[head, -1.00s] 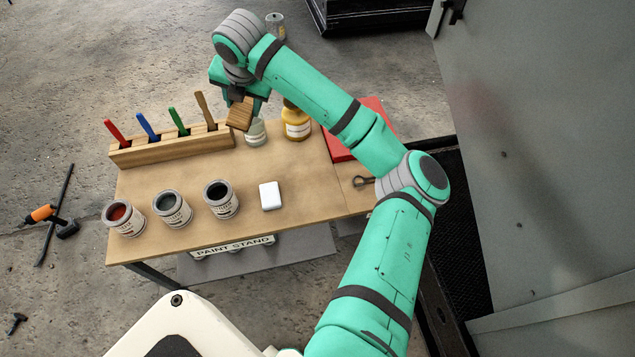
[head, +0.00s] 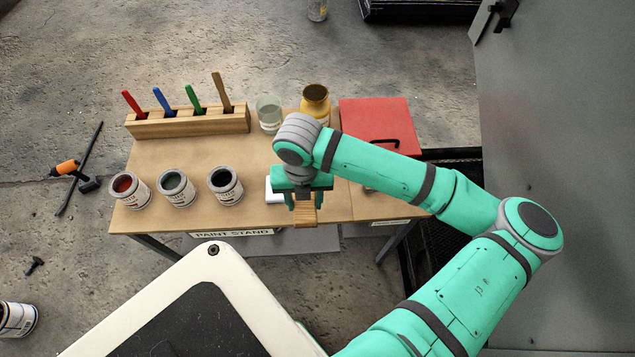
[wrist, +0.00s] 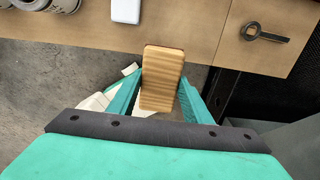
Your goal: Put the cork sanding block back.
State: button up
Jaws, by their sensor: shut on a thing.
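The cork sanding block (head: 305,214) is a brown, striped block. My gripper (head: 305,203) is shut on it, with one green finger on each side. In the head view they appear at the table's front edge, right of the white block (head: 273,189). In the wrist view the cork block (wrist: 162,80) sticks out between the fingers, its far end overlapping the table edge (wrist: 190,45). Its height above the table is hard to tell.
Three paint cans (head: 176,189) stand on the left of the table. Behind them is a wooden rack (head: 190,123) of brushes. A glass jar (head: 269,113), a yellow jar (head: 315,103) and a red case (head: 377,122) are at the back. A dark tool (wrist: 264,33) lies on the right section.

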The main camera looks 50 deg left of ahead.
jog(key=w+a+f, duration=0.2)
jog(key=w, duration=0.1)
jog(key=w+a+f, duration=0.2)
jog(key=w+f, duration=0.1)
jog(key=w+a+f, duration=0.2)
jog(key=w+f, duration=0.1)
jog(key=shift+w+a, duration=0.2)
jog(key=shift+a, duration=0.1)
jog(key=shift+w+a+f, duration=0.3)
jog(key=shift+w+f, duration=0.1)
jog(key=shift+f, duration=0.2)
notch_tip(320, 180, down, 3)
jog(key=shift+w+f, duration=0.1)
jog(key=o, duration=1)
notch_tip(320, 180, up, 12)
jog(key=shift+r, duration=0.1)
